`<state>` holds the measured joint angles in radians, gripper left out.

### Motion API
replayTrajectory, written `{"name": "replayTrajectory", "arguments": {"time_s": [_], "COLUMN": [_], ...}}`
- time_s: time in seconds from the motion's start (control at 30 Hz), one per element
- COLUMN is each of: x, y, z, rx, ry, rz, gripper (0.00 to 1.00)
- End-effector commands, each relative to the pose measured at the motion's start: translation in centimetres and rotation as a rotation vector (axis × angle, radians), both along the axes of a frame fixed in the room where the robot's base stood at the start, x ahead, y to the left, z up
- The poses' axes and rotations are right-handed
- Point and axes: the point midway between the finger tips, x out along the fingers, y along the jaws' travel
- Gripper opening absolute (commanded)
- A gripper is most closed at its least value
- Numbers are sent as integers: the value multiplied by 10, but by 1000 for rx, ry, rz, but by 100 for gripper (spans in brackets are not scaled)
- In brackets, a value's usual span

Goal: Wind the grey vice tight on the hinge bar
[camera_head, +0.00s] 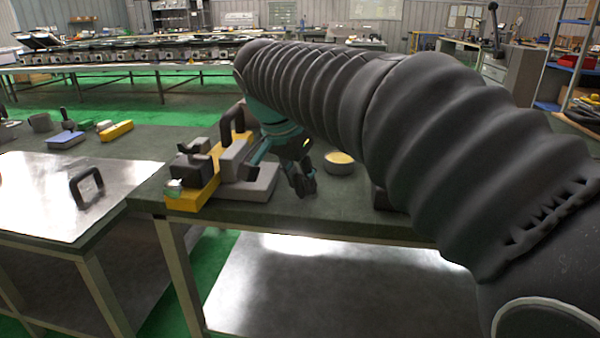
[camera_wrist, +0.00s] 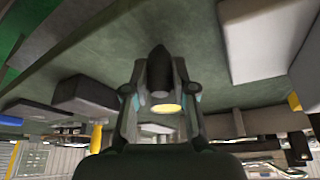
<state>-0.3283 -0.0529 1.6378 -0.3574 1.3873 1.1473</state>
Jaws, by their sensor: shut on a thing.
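The grey vice (camera_head: 248,184) stands on the near bench, beside and against a yellow bar (camera_head: 193,197) with dark clamp-like parts on it. I cannot tell for sure which part is the hinge bar. My gripper (camera_head: 303,181) is just right of the vice, pointing down, partly behind my own arm. In the wrist view my gripper (camera_wrist: 158,92) has its fingers closed in on a dark, tapered piece (camera_wrist: 160,68), which looks like the vice's handle. Where this piece joins the vice is hidden. A pale grey block (camera_wrist: 253,38) shows right of the fingers in the wrist view.
A round pot with a yellow top (camera_head: 340,158) stands right of my gripper. A metal plate with a black handle (camera_head: 87,187) lies at left. A blue block (camera_head: 66,139) and a yellow block (camera_head: 116,130) lie behind it. The bench's front edge is close.

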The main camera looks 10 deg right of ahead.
Motion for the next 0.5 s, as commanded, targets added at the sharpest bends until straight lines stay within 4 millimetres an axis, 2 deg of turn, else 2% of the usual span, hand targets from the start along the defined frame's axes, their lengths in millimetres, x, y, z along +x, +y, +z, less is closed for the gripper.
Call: {"name": "replayTrajectory", "arguments": {"time_s": [0.2, 0.5], "x": [3, 4], "y": [3, 4], "z": [0, 0], "rx": [0, 1], "ry": [2, 0], "rz": [-88, -130], "gripper": [0, 0]}}
